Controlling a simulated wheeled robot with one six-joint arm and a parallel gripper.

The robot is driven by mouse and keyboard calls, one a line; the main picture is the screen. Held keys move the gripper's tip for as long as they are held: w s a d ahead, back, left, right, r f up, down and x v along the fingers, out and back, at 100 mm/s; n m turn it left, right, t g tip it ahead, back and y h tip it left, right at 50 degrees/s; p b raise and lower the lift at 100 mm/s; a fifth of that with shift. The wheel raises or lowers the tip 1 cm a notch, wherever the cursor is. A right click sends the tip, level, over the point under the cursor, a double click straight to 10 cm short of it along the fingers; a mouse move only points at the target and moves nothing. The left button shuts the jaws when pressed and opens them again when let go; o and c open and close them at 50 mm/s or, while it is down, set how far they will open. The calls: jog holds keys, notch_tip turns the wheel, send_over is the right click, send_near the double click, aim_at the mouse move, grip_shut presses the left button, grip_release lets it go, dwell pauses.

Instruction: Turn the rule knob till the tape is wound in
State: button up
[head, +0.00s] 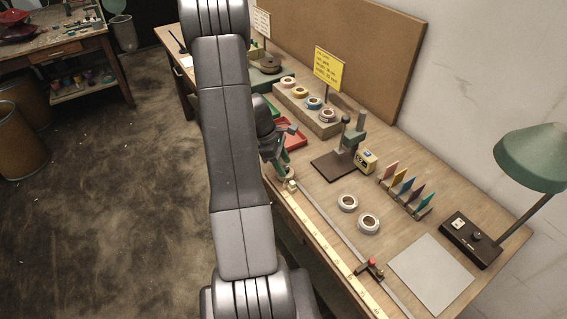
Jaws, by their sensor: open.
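A long yellow strip with marks, like a rule or tape (325,243), lies along the front edge of the workbench. A small pale block (292,186) stands at its far end. A thin grey rail (335,226) runs beside it, with a small red knob on a dark block (372,264) near its close end. I cannot tell which part is the rule knob. My gripper (284,146) is open, above the bench's front edge by the strip's far end. My arm hides part of that area, and contact with anything there cannot be made out.
Two tape rolls (348,203) lie on the bench (330,200). A dark-based stand (335,165), a rack of coloured cards (405,190), a grey mat (432,272) and a green lamp (532,157) stand farther right. A red tray (290,142) is close to my gripper.

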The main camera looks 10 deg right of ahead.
jog(key=shift+d+f, duration=0.1)
jog(key=shift+f, duration=0.3)
jog(key=shift+c, duration=0.4)
jog(key=c, duration=0.9)
jog(key=shift+m, duration=0.4)
